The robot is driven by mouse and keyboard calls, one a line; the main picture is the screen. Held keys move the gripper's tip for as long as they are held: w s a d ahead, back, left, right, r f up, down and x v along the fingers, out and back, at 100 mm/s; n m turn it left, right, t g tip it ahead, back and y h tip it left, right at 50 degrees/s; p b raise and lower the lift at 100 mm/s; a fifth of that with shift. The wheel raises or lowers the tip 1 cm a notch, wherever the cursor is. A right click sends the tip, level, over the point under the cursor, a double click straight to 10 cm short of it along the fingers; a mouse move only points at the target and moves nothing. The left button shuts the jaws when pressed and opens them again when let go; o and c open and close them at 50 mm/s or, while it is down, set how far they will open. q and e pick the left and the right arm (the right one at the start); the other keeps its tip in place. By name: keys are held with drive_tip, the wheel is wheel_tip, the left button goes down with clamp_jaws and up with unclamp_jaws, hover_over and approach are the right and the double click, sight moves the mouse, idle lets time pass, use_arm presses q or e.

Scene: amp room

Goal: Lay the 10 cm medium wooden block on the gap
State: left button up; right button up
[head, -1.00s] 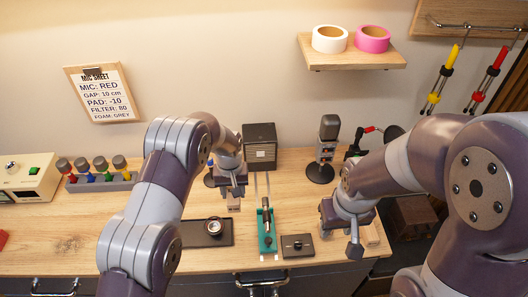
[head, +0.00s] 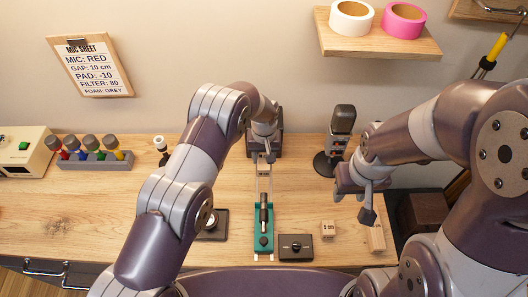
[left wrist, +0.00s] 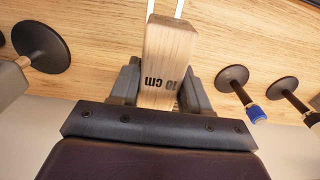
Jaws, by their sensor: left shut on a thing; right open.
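The wooden block marked 10 cm (left wrist: 168,55) is held between the fingers of my left gripper in the left wrist view. In the head view my left gripper (head: 265,157) is just in front of the dark amp box, over the far end of two pale rails (head: 258,185). The block cannot be made out clearly there. The gap is the stretch of rails between the amp box (head: 278,143) and the teal mic carriage (head: 263,243). I cannot tell whether the block touches the rails. My right gripper (head: 363,205) is open and empty, above the table at the right.
A 5 cm block (head: 328,230) and a larger wooden block (head: 376,238) lie at the right front. A dark control box (head: 296,248) sits beside the carriage.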

use_arm(q)
drive_tip(key=f, duration=0.1)
drive_tip(key=f+b, duration=0.1)
drive_tip(key=f, duration=0.1)
drive_tip(key=shift+w+d+f, duration=0.1)
drive_tip(key=shift+w+f, duration=0.2)
drive_tip(key=shift+s+a+f+b, duration=0.2)
drive_tip(key=shift+s+f+b, duration=0.15)
drive_tip(key=shift+f+b, duration=0.3)
drive_tip(key=f, duration=0.1)
drive_tip(key=f+b, duration=0.2)
drive_tip(key=f, duration=0.1)
drive_tip(key=shift+w+d+f, duration=0.1)
drive_tip(key=shift+w+d, duration=0.1)
drive_tip(key=shift+w, duration=0.1)
drive_tip(key=shift+s+a+f+b, duration=0.1)
drive_tip(key=shift+s+f+b, duration=0.05)
drive_tip(key=shift+f+b, duration=0.65)
drive_tip(key=o, duration=1.2)
